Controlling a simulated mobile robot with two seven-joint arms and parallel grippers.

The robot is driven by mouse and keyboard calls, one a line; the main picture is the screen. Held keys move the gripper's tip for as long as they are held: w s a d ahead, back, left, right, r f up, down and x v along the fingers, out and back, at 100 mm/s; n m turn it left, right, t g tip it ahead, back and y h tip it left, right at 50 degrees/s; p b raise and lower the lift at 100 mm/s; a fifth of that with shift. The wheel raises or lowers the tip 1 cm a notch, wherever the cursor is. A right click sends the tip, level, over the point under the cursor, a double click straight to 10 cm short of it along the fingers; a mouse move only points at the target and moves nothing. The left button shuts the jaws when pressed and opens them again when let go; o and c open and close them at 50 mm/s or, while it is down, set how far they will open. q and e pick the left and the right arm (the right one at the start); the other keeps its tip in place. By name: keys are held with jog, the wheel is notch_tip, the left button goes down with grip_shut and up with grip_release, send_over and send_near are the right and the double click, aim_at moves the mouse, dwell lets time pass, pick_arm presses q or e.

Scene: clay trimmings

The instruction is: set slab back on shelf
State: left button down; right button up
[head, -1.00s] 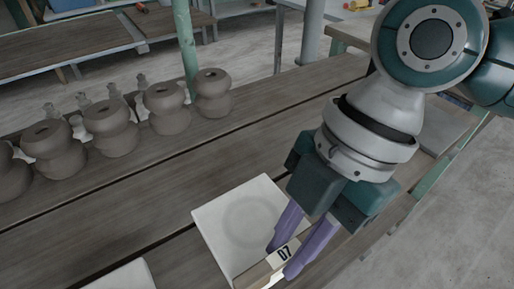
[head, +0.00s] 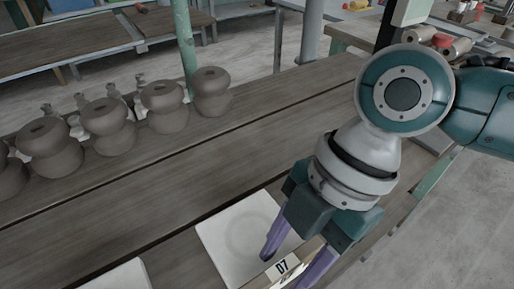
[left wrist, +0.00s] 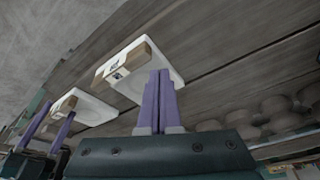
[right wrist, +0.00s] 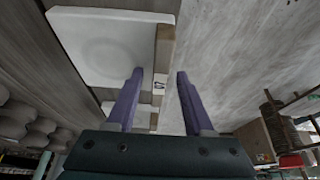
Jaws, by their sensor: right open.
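A pale square slab (head: 240,226) with a faint round mark lies flat over the wooden planks. Its wooden edge strip (right wrist: 165,48) carries a label "07" (head: 282,266). My right gripper (right wrist: 160,74) is open, its purple fingers apart on either side of the strip; the head view crops one fingertip. A second pale slab (head: 122,276) is partly cropped at lower left in the head view. In the left wrist view it has its own labelled wooden strip (left wrist: 128,60). My left gripper (left wrist: 162,72) is shut and empty in front of it, outside the head view.
A row of brown rounded clay pots (head: 110,127) stands along the far side of the plank surface (head: 150,190), with small clear bottles behind. A green post (head: 184,45) rises beyond. Bare planks lie between pots and slabs.

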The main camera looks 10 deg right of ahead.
pick_arm(q)
jog(key=shift+r, duration=0.15)
pick_arm(e)
jog(key=shift+d+r, duration=0.1)
jog(key=shift+r, duration=0.2)
jog(key=p+v, duration=0.2)
jog(key=v, duration=1)
jog(key=s+a+f+m, duration=0.1)
jog(key=s+a+f+m+t, duration=0.1)
jog(key=a, duration=0.1)
jog(key=shift+a+f+m+y, duration=0.25)
jog(key=shift+f+m+y, duration=0.05)
jog(key=shift+f, duration=0.05)
pick_arm(q)
jog(key=shift+r, duration=0.85)
pick_arm(e)
jog(key=s+d+f+m+t+h, duration=0.3)
jog(key=s+d+m, duration=0.4)
jog(key=m, duration=1)
jog(key=d+t+h, duration=0.1)
jog(key=d, duration=0.1)
jog(key=shift+s+d+m+h, duration=0.25)
jog(key=shift+d+m+h, duration=0.05)
pick_arm(q)
jog(key=shift+a, duration=0.1)
